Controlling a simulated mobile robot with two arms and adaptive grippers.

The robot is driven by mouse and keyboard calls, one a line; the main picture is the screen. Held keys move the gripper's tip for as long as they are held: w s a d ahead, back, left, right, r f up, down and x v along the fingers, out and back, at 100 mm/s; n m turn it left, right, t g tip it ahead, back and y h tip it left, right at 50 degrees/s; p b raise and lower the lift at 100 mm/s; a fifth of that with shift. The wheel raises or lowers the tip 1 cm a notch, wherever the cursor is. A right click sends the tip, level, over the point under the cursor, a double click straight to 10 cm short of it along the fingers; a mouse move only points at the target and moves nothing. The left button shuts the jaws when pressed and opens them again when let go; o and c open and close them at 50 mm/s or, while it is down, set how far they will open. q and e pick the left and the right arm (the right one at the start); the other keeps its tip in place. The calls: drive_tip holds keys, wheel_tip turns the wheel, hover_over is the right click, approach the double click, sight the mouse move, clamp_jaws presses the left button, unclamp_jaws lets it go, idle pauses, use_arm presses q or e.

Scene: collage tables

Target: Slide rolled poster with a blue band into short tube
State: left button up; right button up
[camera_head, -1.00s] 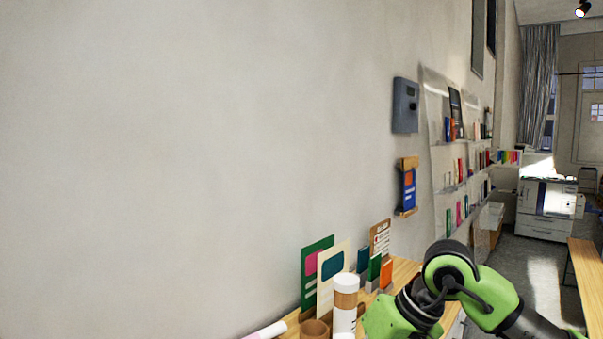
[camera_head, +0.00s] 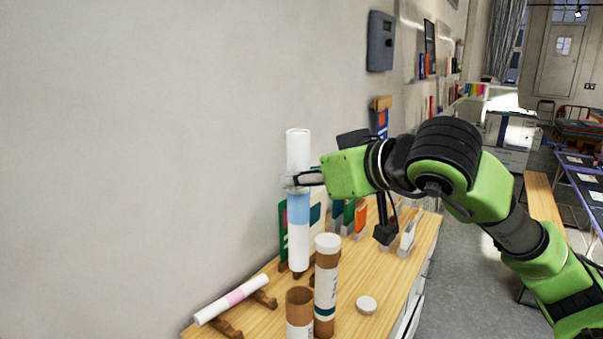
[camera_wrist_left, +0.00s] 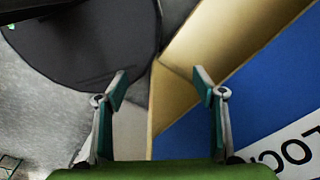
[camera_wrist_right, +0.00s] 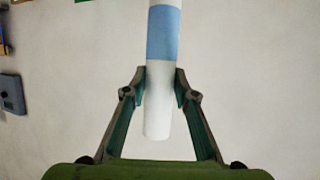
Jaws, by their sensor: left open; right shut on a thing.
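The rolled white poster with a blue band (camera_head: 299,208) stands upright in the air beside the wall. My right gripper (camera_head: 296,181) is shut on it above the band. In the right wrist view the poster (camera_wrist_right: 164,35) also runs between the fingers. The short tube (camera_head: 299,304), brown with an open top and a white label, stands at the lower edge of the head view, below and in front of the poster's lower end, apart from it. My left gripper (camera_wrist_left: 160,76) is open and empty in the left wrist view; the head view does not show it.
A taller tube with a white cap (camera_head: 326,285) stands right next to the short tube. A loose white lid (camera_head: 366,304) lies to its right. A pink-banded rolled poster (camera_head: 232,299) rests on wooden cradles at left. Cards and booklets (camera_head: 349,213) stand behind.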

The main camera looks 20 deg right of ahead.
sight(305, 211)
wheel_tip(305, 211, down, 6)
drive_tip(key=b, duration=0.4)
drive_tip(key=shift+s+f+b, duration=0.1)
drive_tip(key=shift+f+b, duration=0.15)
drive_tip(key=shift+b, duration=0.05)
wheel_tip(305, 211, down, 18)
drive_tip(key=b, duration=1.7)
drive_tip(key=shift+r+b, duration=0.1)
drive_tip(key=shift+b, duration=0.2)
drive_tip(key=o, duration=1.2)
